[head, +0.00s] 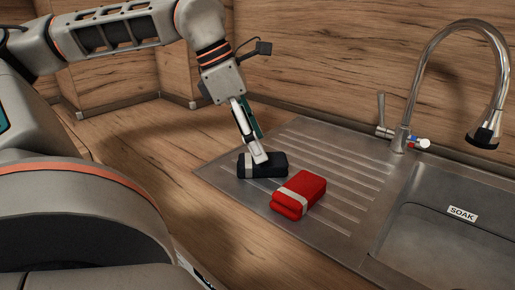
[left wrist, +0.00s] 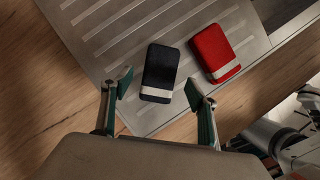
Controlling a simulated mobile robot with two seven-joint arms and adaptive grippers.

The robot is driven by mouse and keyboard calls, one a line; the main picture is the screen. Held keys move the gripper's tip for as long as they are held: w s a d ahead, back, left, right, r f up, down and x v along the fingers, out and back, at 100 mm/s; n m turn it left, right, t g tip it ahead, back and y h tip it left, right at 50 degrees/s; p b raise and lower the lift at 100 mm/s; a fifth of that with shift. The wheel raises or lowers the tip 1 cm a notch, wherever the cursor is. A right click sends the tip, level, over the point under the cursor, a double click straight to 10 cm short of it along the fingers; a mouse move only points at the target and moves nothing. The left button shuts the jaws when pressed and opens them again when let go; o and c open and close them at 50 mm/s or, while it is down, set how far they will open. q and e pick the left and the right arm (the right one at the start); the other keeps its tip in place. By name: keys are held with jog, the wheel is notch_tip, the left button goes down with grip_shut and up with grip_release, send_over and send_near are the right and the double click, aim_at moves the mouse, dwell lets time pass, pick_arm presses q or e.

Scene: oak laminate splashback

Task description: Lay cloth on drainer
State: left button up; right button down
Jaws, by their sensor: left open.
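A folded dark navy cloth with a pale band (head: 274,169) lies on the ribbed metal drainer (head: 345,165), near its left edge. A folded red cloth with a pale band (head: 306,188) lies on the drainer just right of it. My left gripper (head: 258,158) points down at the dark cloth and covers part of it in the head view. In the left wrist view the gripper (left wrist: 158,88) is open, with the dark cloth (left wrist: 160,70) lying between and beyond its fingertips. The red cloth (left wrist: 213,54) lies to the right, outside the fingers. I cannot tell whether the fingers touch the dark cloth.
A sink basin (head: 450,240) with a label reading SOAK (head: 462,214) is right of the drainer. A tall curved tap (head: 412,85) stands behind it. Wooden worktop (head: 135,140) is clear left of the drainer. The wood splashback (head: 330,60) closes off the back.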

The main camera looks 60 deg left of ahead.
pick_arm(q)
jog(key=p+v, duration=0.1)
jog(key=v, duration=0.6)
jog(key=shift+p, duration=0.35)
pick_arm(e)
jog(key=shift+g+h, duration=0.4)
jog(key=shift+h, duration=0.1)
jog(key=s+d+f, duration=0.2)
jog(key=d, duration=0.1)
jog(key=shift+f, duration=0.15)
pick_arm(q)
jog(key=shift+r, duration=0.1)
pick_arm(e)
jog(key=shift+w+a+r, duration=0.15)
jog(key=shift+w+r, duration=0.05)
